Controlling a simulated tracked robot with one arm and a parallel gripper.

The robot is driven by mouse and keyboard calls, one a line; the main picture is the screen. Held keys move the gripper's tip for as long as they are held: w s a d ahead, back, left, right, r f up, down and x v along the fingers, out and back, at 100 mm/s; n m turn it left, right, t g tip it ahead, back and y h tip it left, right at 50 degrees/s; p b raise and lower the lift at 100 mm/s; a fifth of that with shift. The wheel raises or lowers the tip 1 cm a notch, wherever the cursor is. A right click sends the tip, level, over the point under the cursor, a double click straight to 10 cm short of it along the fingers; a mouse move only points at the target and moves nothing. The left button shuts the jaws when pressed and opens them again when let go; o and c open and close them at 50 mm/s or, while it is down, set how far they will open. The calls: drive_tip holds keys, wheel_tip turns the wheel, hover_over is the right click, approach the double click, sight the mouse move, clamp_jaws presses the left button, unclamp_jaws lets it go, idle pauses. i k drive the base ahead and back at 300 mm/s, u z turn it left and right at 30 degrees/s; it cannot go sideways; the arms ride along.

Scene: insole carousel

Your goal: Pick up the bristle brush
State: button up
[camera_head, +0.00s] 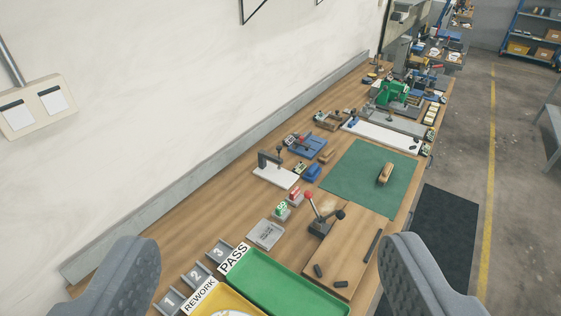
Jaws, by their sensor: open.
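A tan, wooden-looking oblong with a darker part, which looks like the bristle brush (385,174), lies on the green mat (350,178) in the right middle of the bench. Its bristles are too small to make out. My gripper (268,262) is open and empty, with its two grey padded fingers wide apart at the bottom of the view. The brush is well beyond the fingers, up and to the right of the gap between them.
A wooden board (345,255) with a red-knobbed lever tool stands nearer than the mat. A green tray (262,284) and yellow tray (226,303) lie between the fingers. A white-based press (275,176) stands left of the mat. The wall bounds the bench on the left.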

sight(385, 174)
drive_tip(key=z, duration=0.7)
